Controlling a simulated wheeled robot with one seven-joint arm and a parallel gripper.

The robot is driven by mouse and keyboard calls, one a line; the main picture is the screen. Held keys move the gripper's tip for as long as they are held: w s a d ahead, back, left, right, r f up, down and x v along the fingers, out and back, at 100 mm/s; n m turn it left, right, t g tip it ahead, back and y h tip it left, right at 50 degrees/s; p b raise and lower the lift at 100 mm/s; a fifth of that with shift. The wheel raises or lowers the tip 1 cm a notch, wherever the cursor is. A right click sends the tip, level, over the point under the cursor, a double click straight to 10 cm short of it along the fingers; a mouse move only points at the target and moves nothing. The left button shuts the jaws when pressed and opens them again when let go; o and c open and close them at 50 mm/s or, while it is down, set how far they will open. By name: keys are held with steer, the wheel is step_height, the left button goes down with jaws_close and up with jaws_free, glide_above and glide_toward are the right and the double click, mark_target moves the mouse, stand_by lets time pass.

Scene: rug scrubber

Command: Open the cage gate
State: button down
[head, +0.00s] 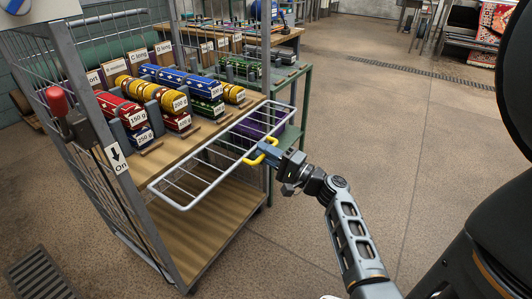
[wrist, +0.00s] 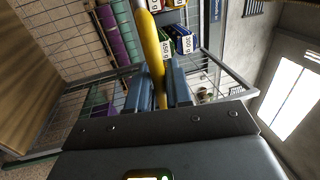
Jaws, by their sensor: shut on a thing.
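The cage gate is a pale wire panel (head: 215,181) across the front of the wire cage (head: 118,205). Its frame leans out from the front, at about the height of the upper wooden shelf. A yellow handle (head: 256,160) sits on the gate's outer edge. My gripper (head: 268,152) is shut on this handle, with the arm reaching in from the right. In the wrist view, the yellow handle (wrist: 153,50) runs between the two blue-grey fingers (wrist: 159,88). The fingertips partly hide the handle.
Labelled rolls (head: 170,100) in several colours lie on the upper shelf (head: 175,150) behind the gate. A red-knobbed lever (head: 57,101) with an "On" label (head: 117,157) is on the cage's left post. A green-framed cart (head: 288,100) stands beside the cage. Open floor (head: 400,130) lies to the right.

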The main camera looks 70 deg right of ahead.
steer(key=r+p, duration=0.1)
steer(key=p, duration=0.1)
steer(key=shift+r+g+p, duration=0.3)
steer(key=shift+r+p, duration=0.05)
steer(key=shift+p, duration=0.05)
steer(key=p, duration=0.1)
steer(key=r+g+p, duration=0.1)
steer(key=p, duration=0.1)
steer(key=r+p, duration=0.1)
steer(key=p, duration=0.1)
steer(key=shift+w+r+y, duration=0.25)
steer(key=shift+y, duration=0.15)
steer(key=shift+w+d+r+g+p, duration=0.1)
steer(key=shift+w+r+g+p, duration=0.15)
steer(key=shift+r+p, duration=0.3)
steer(key=shift+r, duration=0.1)
